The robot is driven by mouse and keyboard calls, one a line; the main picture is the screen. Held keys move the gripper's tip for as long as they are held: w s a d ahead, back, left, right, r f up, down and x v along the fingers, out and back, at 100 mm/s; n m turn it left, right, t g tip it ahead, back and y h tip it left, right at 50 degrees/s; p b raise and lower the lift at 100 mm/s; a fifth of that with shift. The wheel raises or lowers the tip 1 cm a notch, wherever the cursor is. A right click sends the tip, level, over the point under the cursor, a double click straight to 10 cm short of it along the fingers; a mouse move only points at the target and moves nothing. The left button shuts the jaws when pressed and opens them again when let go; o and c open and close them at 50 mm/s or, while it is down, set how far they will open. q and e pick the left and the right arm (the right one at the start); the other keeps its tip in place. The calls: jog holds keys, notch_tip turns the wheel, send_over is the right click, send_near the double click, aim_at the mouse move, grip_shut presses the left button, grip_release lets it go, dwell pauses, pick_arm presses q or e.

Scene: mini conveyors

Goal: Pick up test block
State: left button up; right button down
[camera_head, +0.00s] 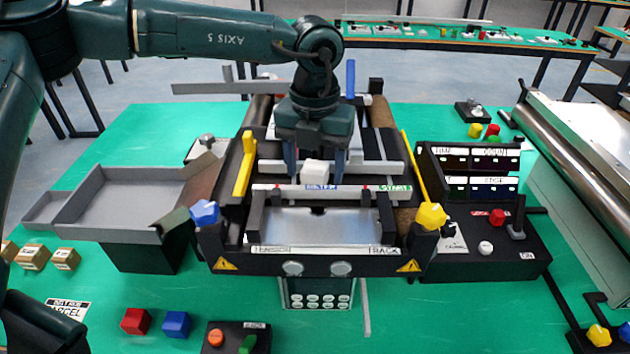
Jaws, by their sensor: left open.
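A small white block (315,173), which looks like the test block, sits on the mini conveyor (325,251) just behind a labelled white bar. My left gripper (315,172) points down over the conveyor. It is open, with one finger on each side of the white block. I cannot tell whether the fingers touch it. The gripper body hides part of the conveyor behind. My right gripper is not in view.
A grey tray (120,192) stands left of the conveyor. A control panel (478,245) with knobs and displays stands to its right. A red cube (135,321) and a blue cube (177,324) lie on the green table at front left. Yellow rails flank the gripper.

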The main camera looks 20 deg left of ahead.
pick_arm(q)
jog(key=shift+f, duration=0.4)
jog(key=shift+r, duration=0.1)
jog(key=c, duration=1.1)
